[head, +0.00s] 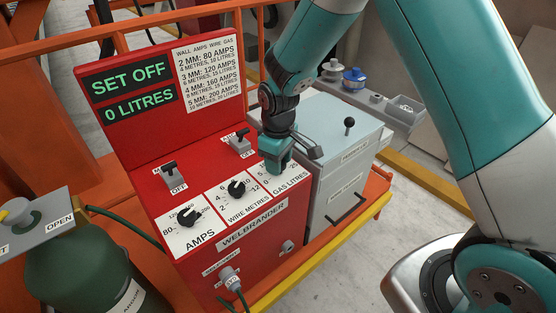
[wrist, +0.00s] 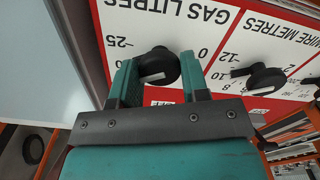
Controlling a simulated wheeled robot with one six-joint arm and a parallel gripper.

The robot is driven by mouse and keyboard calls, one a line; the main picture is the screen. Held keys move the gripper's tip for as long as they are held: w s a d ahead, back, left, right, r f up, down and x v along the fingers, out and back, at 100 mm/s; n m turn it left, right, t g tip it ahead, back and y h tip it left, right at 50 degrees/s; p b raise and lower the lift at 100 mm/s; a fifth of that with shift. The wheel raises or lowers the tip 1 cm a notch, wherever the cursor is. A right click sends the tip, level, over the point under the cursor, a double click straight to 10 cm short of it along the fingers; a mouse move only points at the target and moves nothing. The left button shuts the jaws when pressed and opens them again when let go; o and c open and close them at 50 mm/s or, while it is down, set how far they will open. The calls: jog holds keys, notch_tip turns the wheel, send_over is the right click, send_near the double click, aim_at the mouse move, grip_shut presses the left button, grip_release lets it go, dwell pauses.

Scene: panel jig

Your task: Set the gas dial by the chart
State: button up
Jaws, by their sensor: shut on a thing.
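The gas dial (wrist: 158,66) is a black knob with a pale pointer mark, on the white GAS LITRES plate (head: 291,184). My gripper (head: 276,172) reaches down over that plate and hides the dial in the head view. In the wrist view its teal fingers (wrist: 158,80) stand on either side of the knob, shut on it. That view is upside down; 25 and 0 on the scale show, other marks are hidden. The chart (head: 209,73) lists wall, amps, wire and gas by thickness. The display (head: 128,90) reads SET OFF and 0 LITRES.
The amps dial (head: 188,217) and wire dial (head: 236,188) sit left of the gas plate. Two switches (head: 171,174) stand behind them. A grey box (head: 345,165) with a black-knobbed lever is close on the right. A green argon cylinder (head: 80,265) stands front left.

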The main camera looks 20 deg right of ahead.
jog(key=o, duration=0.9)
jog(key=shift+r, duration=0.1)
jog(key=shift+r+b, duration=1.1)
jog(key=shift+r, duration=7.6)
jog(key=shift+s, duration=0.15)
